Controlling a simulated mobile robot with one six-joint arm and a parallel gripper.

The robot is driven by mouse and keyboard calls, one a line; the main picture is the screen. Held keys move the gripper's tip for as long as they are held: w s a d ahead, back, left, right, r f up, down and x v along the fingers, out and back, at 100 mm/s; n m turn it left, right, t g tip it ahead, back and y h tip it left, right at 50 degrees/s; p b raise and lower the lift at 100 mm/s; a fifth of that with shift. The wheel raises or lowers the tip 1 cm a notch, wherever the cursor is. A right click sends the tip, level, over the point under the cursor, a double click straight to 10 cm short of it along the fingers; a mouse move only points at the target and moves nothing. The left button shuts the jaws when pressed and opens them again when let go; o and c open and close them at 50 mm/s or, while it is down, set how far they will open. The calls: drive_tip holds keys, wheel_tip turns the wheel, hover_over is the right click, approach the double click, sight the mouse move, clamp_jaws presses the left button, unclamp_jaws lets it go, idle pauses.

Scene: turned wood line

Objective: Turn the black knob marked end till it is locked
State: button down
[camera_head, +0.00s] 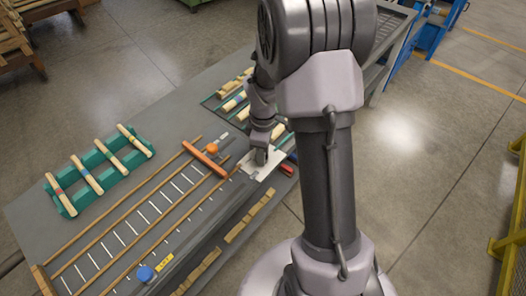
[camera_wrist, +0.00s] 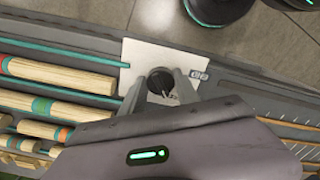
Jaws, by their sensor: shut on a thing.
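The black knob (camera_wrist: 160,82) sits on a pale plate (camera_wrist: 142,55) in the wrist view, with a small dark marking (camera_wrist: 200,75) to its right that is too small to read surely. My gripper (camera_wrist: 166,90) is shut on the knob, one finger on either side of it. In the head view my gripper (camera_head: 261,156) reaches down onto the same pale plate (camera_head: 262,168) near the bench's right edge; the knob is hidden there behind the gripper. I cannot tell from the view whether the knob is locked.
Banded wooden pieces (camera_wrist: 62,75) lie left of the plate in the wrist view. In the head view a green rack (camera_head: 66,203) holds several turned pieces, and an orange bar (camera_head: 204,159) crosses the wooden rails. A blue knob (camera_head: 145,273) sits near the bench front.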

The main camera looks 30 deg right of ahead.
drive_tip(key=m, duration=0.8)
drive_tip(key=shift+a+m, duration=0.15)
drive_tip(key=shift+m, duration=0.25)
drive_tip(key=m, duration=0.4)
drive_tip(key=shift+a+m, duration=0.1)
drive_tip(key=shift+m, duration=0.2)
drive_tip(key=shift+m+b, duration=0.35)
drive_tip(key=shift+m, duration=1.35)
drive_tip(key=c, duration=0.9)
unclamp_jaws()
